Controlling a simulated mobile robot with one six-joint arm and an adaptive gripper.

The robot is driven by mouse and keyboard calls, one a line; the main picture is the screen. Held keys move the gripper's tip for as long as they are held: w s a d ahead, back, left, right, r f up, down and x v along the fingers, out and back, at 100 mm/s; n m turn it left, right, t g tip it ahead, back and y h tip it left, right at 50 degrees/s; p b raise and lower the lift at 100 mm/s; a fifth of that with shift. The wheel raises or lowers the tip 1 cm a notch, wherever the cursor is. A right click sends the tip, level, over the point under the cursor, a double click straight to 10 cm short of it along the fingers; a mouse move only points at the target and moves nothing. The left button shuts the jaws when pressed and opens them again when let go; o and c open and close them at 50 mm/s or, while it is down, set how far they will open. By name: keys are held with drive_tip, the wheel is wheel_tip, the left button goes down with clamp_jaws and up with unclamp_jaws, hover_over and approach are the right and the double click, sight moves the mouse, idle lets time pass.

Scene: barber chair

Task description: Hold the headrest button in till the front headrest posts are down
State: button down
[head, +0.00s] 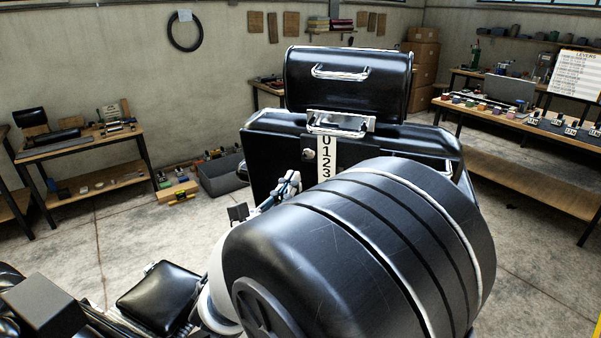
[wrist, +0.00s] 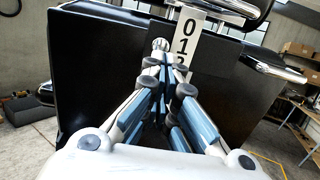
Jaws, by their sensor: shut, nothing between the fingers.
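The black headrest (head: 345,92) with a chrome handle (head: 340,73) sits just above the black backrest (head: 262,150). I cannot make out the front headrest posts; a chrome bracket (head: 340,123) is at the joint. A small round chrome button (head: 309,154) is on the backrest, left of a white number strip (head: 326,158). In the wrist view the button (wrist: 160,44) shows just beyond my fingertips. My gripper (head: 296,177) is shut and empty, pointing at the backrest just below the button in the head view. I cannot tell whether it touches the button.
My own arm hides the lower right of the backrest. Chrome armrest-like bars (wrist: 270,66) stick out at right in the wrist view. A workbench (head: 75,145) stands left, a lever bench (head: 520,115) right. A grey bin (head: 222,175) is on the floor behind.

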drive_tip(key=v, duration=0.5)
drive_tip(key=shift+s+a+f, duration=0.1)
drive_tip(key=shift+a+f, duration=0.2)
drive_tip(key=shift+f, duration=0.2)
drive_tip(key=shift+s, duration=0.1)
drive_tip(key=s+d+f+m+g+h, duration=0.1)
drive_tip(key=s+d+m+g, duration=0.25)
drive_tip(key=d, duration=0.35)
drive_tip(key=s+d+f+m+g+h, duration=0.1)
drive_tip(key=s+d+m+g+h, duration=0.15)
drive_tip(key=d+m+g, duration=0.4)
drive_tip(key=s+d+f+m+g+h, duration=0.1)
drive_tip(key=s+d+m+g, duration=0.25)
drive_tip(key=d, duration=0.55)
drive_tip(key=s+d+f+m+g+y, duration=0.1)
drive_tip(key=s+f+m+g+y, duration=0.45)
drive_tip(key=s+m, duration=0.6)
drive_tip(key=s+a+r+m+t+y, duration=0.1)
drive_tip(key=s+a+m+t+y, duration=0.1)
drive_tip(key=a+m+t+y, duration=0.3)
drive_tip(key=a+y, duration=0.2)
drive_tip(key=shift+s+a+m+y, duration=0.2)
drive_tip(key=shift+a+m+y, duration=0.05)
drive_tip(key=shift+m+y, duration=0.15)
